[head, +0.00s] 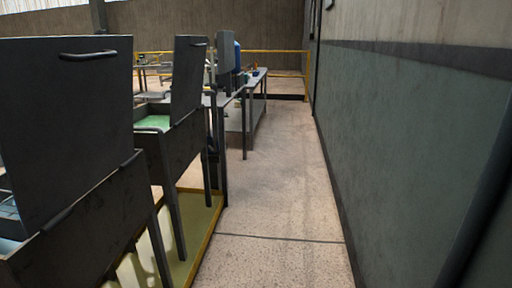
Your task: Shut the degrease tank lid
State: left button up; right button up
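Two dark tanks stand in a row on the left in the head view, and both lids are raised upright. The near lid (65,125) has a bar handle near its top edge. Its tank (95,225) is cut by the left picture edge, and a little bluish content shows inside. The farther lid (187,85) also has a handle near its top. Its tank (182,155) shows a green surface (153,123) inside. No readable label tells me which one is the degrease tank. Neither of my grippers is in view.
A plain wall (410,130) runs along the right. The floor aisle (275,190) between tanks and wall is clear. A yellow-edged tray (205,240) lies under the tanks. Farther on stand a bench (247,112) with a blue object (237,57), and a yellow railing (285,63).

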aim_at(189, 60)
jog(key=i, duration=1.9)
jog(key=u, duration=0.75)
jog(key=i, duration=0.35)
jog(key=u, duration=0.05)
